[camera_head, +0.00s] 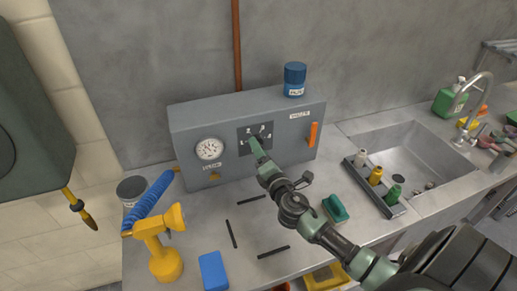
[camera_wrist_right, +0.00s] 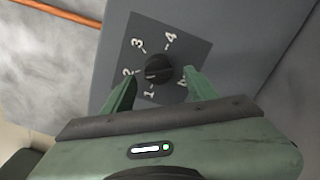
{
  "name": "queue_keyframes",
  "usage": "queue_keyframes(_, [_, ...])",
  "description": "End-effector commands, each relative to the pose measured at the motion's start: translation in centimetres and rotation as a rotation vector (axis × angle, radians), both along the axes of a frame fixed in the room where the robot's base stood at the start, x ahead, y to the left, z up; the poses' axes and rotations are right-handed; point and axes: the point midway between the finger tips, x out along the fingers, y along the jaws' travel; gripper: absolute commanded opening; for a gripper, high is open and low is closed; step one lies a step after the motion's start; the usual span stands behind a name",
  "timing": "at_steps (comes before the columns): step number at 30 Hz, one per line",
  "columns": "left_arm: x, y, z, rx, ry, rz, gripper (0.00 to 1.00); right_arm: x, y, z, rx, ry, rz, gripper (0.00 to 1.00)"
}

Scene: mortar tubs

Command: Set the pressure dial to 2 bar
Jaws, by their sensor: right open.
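The pressure dial is a round black knob (camera_wrist_right: 158,70) on a dark square plate (camera_wrist_right: 195,50) marked with numerals, 1 to 4 readable and another partly hidden by a finger. A pale mark on the knob faces roughly the 1 and 2 side; its exact setting is too small to tell. In the head view the plate (camera_head: 243,148) is on the front of a grey box, partly hidden by my right gripper (camera_head: 257,146). In the right wrist view my right gripper (camera_wrist_right: 160,76) is open, its green fingers on either side of the knob; contact cannot be told. My left gripper is out of view.
The grey box (camera_head: 190,121) also carries a round gauge (camera_head: 209,149) and an orange handle (camera_head: 313,134). A blue jar (camera_head: 294,80) stands on top. A yellow tool (camera_head: 165,250), blue block (camera_head: 213,271) and bottle rack (camera_head: 373,188) stand nearby. The sink (camera_head: 410,137) is right.

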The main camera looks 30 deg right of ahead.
Motion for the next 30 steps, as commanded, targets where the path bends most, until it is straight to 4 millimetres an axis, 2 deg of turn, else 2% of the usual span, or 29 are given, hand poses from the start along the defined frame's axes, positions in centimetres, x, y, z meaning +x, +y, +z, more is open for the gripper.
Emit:
queue_keyframes(6, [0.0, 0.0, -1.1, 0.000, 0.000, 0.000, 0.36, -3.9, 1.0, -0.3, 0.000, 0.003, 0.002, 0.58])
queue_keyframes(12, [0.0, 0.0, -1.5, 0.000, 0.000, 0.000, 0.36, -5.7, 1.4, -0.2, 0.001, 0.002, 0.001, 0.58])
queue_keyframes(30, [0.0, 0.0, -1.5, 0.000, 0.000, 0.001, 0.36, -5.9, 1.5, -0.1, 0.001, 0.001, 0.000, 0.58])
